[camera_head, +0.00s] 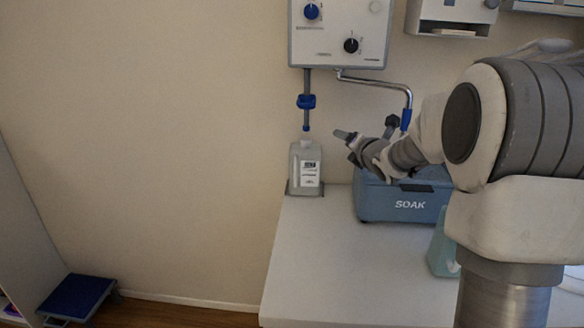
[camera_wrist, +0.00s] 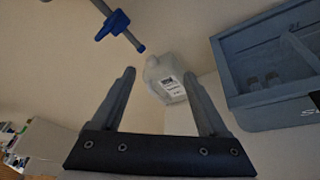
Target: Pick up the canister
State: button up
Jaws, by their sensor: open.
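The canister (camera_head: 306,168) is a pale grey-white container with a white label. It stands upright at the back left corner of the white counter (camera_head: 320,250), near the wall. In the wrist view the canister (camera_wrist: 168,82) appears tilted, beyond and between the two fingertips. My gripper (camera_head: 343,135) is to the right of the canister's top in the head view, apart from it. In the wrist view my gripper (camera_wrist: 158,76) has its fingers spread, with nothing held between them.
A blue box marked SOAK (camera_head: 405,206) stands on the counter right of the canister. A wall unit (camera_head: 338,35) with knobs hangs above. Its blue-fitted tube (camera_head: 306,102) hangs over the canister. A metal pipe (camera_head: 375,82) curves nearby. A teal container (camera_head: 441,250) stands nearer.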

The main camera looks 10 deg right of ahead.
jog(key=w+f+n+t+y+b, duration=0.1)
jog(key=w+f+n+y, duration=0.4)
jog(key=f+n, duration=0.5)
jog(key=n+p, duration=0.2)
send_near(308, 145)
jog(key=shift+x, duration=4.8)
jog(key=shift+d+y, duration=0.1)
jog(key=shift+y, duration=0.2)
grip_shut()
